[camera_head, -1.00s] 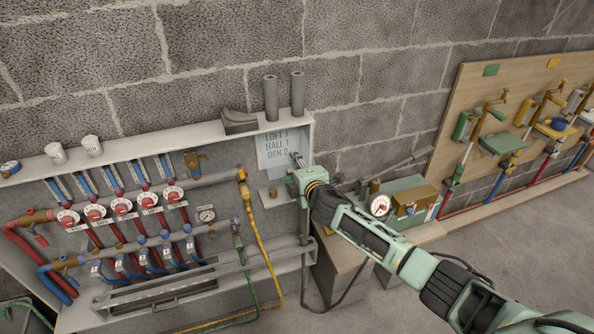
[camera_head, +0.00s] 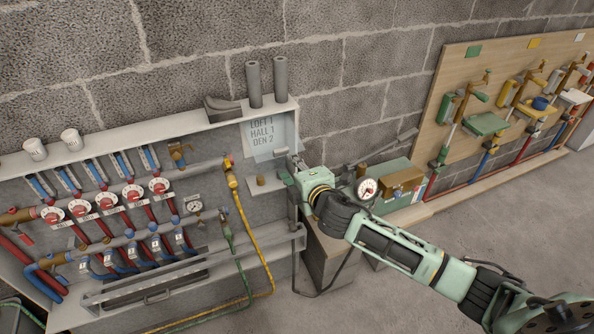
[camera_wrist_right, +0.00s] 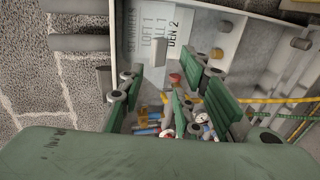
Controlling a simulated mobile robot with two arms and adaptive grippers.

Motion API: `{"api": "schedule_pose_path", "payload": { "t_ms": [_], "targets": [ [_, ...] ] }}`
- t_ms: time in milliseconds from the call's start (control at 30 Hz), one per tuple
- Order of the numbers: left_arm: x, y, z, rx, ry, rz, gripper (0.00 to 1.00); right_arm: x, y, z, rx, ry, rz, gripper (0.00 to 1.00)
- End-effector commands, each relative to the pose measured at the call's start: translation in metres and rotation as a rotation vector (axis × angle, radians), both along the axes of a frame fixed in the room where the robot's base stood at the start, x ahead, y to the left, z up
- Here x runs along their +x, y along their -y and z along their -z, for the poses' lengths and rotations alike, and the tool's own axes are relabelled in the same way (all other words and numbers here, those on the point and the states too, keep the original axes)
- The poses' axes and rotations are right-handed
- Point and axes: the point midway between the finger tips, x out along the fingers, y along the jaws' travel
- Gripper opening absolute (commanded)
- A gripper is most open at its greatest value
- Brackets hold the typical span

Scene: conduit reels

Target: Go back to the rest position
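My right gripper (camera_head: 297,166) is at the right end of the manifold cabinet (camera_head: 150,128), beside the label sheet (camera_head: 268,136) reading LOFT 1, HALL 1, DEN 2. The sheet (camera_wrist_right: 160,35) shows beyond the fingertips there. In the head view the fingers are small and partly hidden by the wrist. My left gripper is not in view.
The cabinet holds red-handled valves (camera_head: 133,193), a pressure gauge (camera_head: 195,206) and a yellow hose (camera_head: 243,225). Two white cups (camera_head: 70,139) and two grey tubes (camera_head: 281,78) stand on top. A green toolbox (camera_head: 385,178) is behind my right arm. Floor at lower right is clear.

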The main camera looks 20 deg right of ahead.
Motion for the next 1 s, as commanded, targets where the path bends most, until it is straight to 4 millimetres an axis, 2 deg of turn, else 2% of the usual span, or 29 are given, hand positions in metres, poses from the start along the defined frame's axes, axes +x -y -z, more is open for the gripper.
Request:
{"api": "schedule_pose_path", "payload": {
  "t_ms": [200,667,733,767,867,967,1000],
  "targets": [
    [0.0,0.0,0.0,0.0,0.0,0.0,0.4,-0.014,0.001,-0.002,-0.001,-0.003,0.001,0.31],
    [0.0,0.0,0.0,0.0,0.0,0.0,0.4,-0.015,0.001,-0.002,0.0,-0.004,0.001,0.31],
    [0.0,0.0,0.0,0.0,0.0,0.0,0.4,-0.015,0.002,0.004,0.005,-0.013,0.006,0.31],
    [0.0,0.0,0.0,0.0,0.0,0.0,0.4,-0.016,0.003,0.009,0.013,-0.022,0.01,0.31],
    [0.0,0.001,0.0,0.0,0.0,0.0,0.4,-0.02,0.011,0.046,0.064,-0.083,0.043,0.31],
    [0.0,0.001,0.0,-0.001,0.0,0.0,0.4,-0.034,0.024,0.108,0.152,-0.185,0.106,0.31],
    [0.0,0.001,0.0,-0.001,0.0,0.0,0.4,-0.043,0.029,0.137,0.195,-0.232,0.138,0.31]
  ]
}}
